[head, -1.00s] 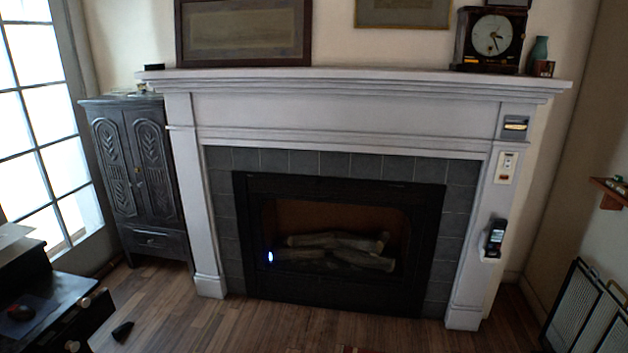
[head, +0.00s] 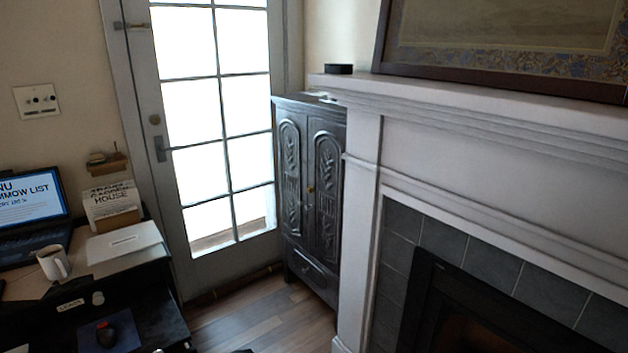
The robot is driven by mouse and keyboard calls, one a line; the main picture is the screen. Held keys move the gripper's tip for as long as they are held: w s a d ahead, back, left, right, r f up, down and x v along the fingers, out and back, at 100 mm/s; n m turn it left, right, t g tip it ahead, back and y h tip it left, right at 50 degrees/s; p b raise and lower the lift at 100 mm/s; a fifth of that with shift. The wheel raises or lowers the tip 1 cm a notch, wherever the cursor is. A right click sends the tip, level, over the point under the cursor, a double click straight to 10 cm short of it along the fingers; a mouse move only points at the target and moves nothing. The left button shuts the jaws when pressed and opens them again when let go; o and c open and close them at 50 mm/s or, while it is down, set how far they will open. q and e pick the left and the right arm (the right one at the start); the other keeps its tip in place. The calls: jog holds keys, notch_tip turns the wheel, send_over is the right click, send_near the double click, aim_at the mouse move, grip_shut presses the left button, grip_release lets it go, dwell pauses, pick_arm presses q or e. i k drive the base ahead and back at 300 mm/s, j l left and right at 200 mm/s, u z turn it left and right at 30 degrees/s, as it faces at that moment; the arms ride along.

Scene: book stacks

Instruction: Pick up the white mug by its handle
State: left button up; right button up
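The white mug (head: 53,263) stands upright on the desk (head: 105,266) at the lower left of the head view. Its handle shows on its lower right side. A dark drink seems to be inside it. The mug stands in front of an open laptop (head: 30,212). Neither of my grippers can be made out in this view, so whether they are open or shut does not show.
A white closed box or laptop (head: 124,241) and a card holder (head: 112,207) share the desk. A dark cabinet (head: 310,190) and the fireplace (head: 480,200) are at right. Wood floor (head: 255,318) shows between.

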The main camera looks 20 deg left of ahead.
aim_at(54, 261)
jog(key=i+u, duration=0.25)
jog(key=u, duration=0.15)
jog(key=i+u, duration=0.25)
jog(key=u, duration=0.15)
jog(key=i+u, duration=0.25)
jog(key=u, duration=0.15)
jog(key=i+l+u, duration=0.25)
jog(key=u, duration=0.15)
jog(key=i+l+u, duration=0.2)
jog(key=u, duration=0.2)
